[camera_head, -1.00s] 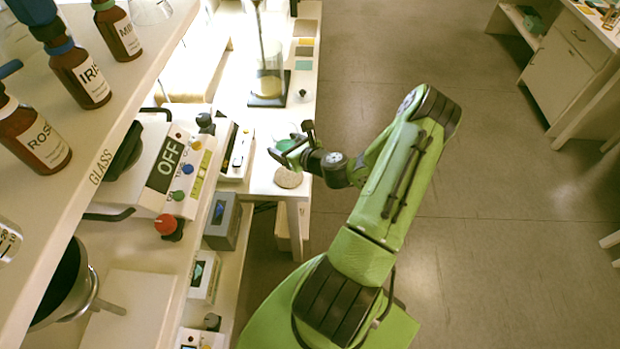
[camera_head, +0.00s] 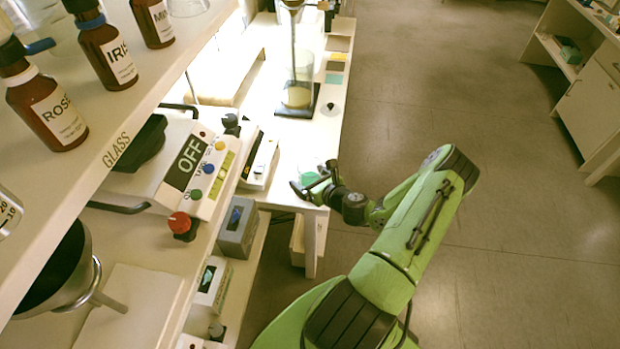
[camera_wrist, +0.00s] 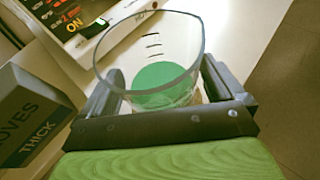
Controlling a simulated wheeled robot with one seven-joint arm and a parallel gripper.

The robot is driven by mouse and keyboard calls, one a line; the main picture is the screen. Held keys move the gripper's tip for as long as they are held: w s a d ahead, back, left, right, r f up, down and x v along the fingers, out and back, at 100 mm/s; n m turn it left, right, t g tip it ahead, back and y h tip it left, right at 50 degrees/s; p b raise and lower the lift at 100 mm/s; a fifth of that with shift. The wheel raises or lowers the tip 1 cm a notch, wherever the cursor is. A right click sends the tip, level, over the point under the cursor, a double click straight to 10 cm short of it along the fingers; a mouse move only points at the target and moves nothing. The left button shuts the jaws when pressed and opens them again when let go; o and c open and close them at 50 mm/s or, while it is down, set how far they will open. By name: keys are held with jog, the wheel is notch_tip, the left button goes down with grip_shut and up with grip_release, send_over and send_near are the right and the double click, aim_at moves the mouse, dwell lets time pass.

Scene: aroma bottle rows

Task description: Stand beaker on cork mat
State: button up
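The beaker is clear glass with dark marks and green liquid in it. It stands out in the wrist view (camera_wrist: 160,60) and shows small in the head view (camera_head: 309,178). My gripper (camera_head: 315,187) has one finger on each side of the glass and is shut on it, as the wrist view (camera_wrist: 165,88) also shows. The beaker is over the near end of the white bench. The cork mat is mostly hidden under the beaker and gripper; a tan patch (camera_wrist: 196,97) shows beside the green. I cannot tell whether the beaker touches it.
A device with an OFF panel (camera_head: 186,163) and a smaller device (camera_head: 262,160) stand left of the gripper. A glass vessel on a black plate (camera_head: 297,109) stands farther back on the bench. A gloves box (camera_wrist: 32,115) is at left. Open floor lies right.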

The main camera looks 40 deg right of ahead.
jog(key=shift+r, duration=0.1)
jog(key=shift+s+r, duration=0.2)
jog(key=shift+s, duration=0.1)
jog(key=p+v, duration=0.1)
jog(key=v, duration=1)
jog(key=shift+s+a, duration=0.15)
